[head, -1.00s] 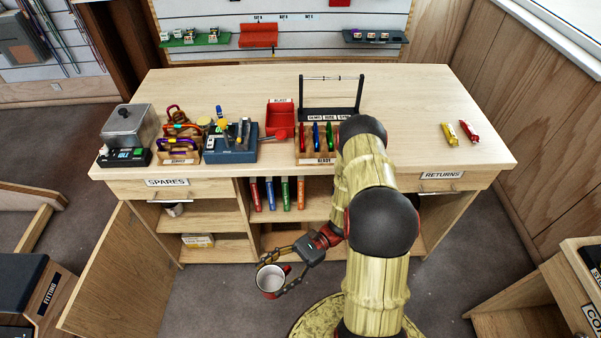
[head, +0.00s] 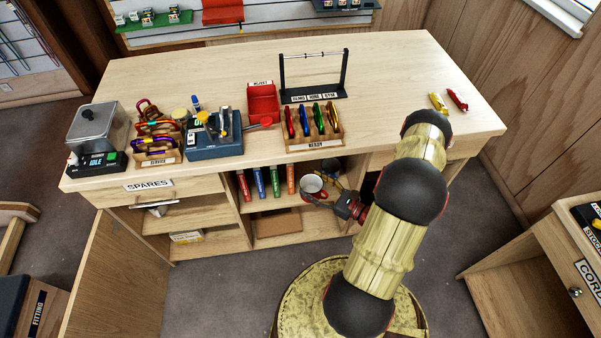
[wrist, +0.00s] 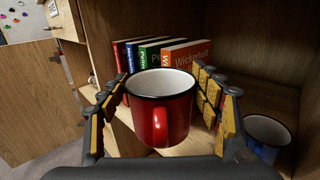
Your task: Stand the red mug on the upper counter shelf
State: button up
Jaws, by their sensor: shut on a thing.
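The red mug (wrist: 162,108), white inside with a dark rim, is upright between the two fingers of my gripper (wrist: 160,88) in the wrist view. My gripper is shut on it. In the head view, the mug (head: 311,187) is at the open front of the counter's middle bay, at the level of the upper counter shelf (wrist: 195,140), right of the books. The mug hides part of the shelf. I cannot tell whether its base touches the shelf board. In the head view, my gripper (head: 328,197) reaches in from the front right.
Several upright books (wrist: 160,55) stand on the shelf behind and left of the mug. A blue mug (wrist: 266,137) stands to the right, close to my right finger. The countertop (head: 400,75) is above. An open cabinet door (head: 118,265) is at the left.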

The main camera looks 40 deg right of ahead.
aim_at(309, 176)
jog(key=w+d+f, duration=0.1)
jog(key=w+d+f+b, duration=0.1)
jog(key=w, duration=0.1)
jog(key=w+d+f+b, duration=0.1)
jog(key=w, duration=0.1)
jog(key=shift+w+f, duration=0.1)
jog(key=shift+w, duration=0.05)
jog(key=shift+w+d+f+b, duration=0.4)
jog(key=shift+w+f+b, duration=0.35)
jog(key=shift+f, duration=0.65)
jog(key=shift+w+d+f+b, duration=0.4)
jog(key=shift+w+f+b, duration=0.3)
jog(key=shift+f, duration=0.7)
jog(key=shift+w+d+f+b, duration=0.5)
jog(key=shift+f+b, duration=0.4)
jog(key=shift+f, duration=0.5)
jog(key=shift+a, duration=0.1)
jog(key=shift+f, duration=0.2)
jog(key=o, duration=1.2)
jog(key=shift+o, duration=0.2)
